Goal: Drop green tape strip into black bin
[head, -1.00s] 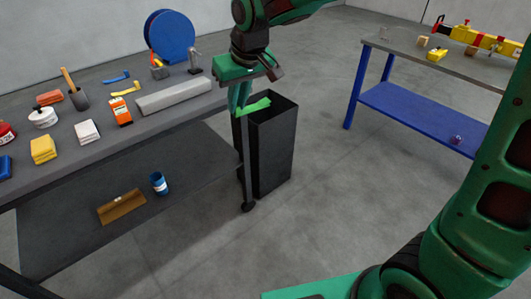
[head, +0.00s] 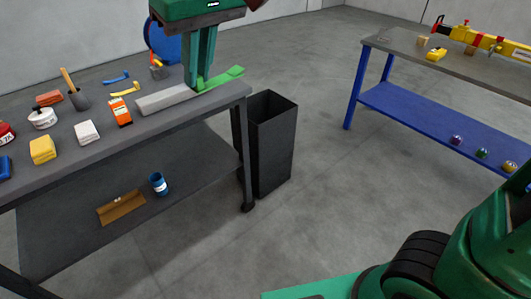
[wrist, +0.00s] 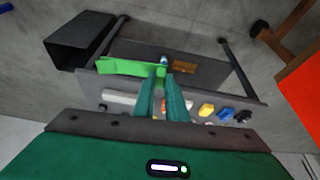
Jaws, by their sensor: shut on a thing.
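My gripper (head: 200,84) is shut on the green tape strip (head: 226,76), which sticks out to the right of the fingers. In the head view they appear over the right end of the grey workbench, up and left of the black bin (head: 272,150). The bin stands upright on the floor beside the bench, its open top facing up. In the wrist view the strip (wrist: 128,67) extends left from my fingertips (wrist: 160,72), and the bin (wrist: 75,42) is farther left, apart from the strip.
A blue-framed table (head: 425,115) stands at the right.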

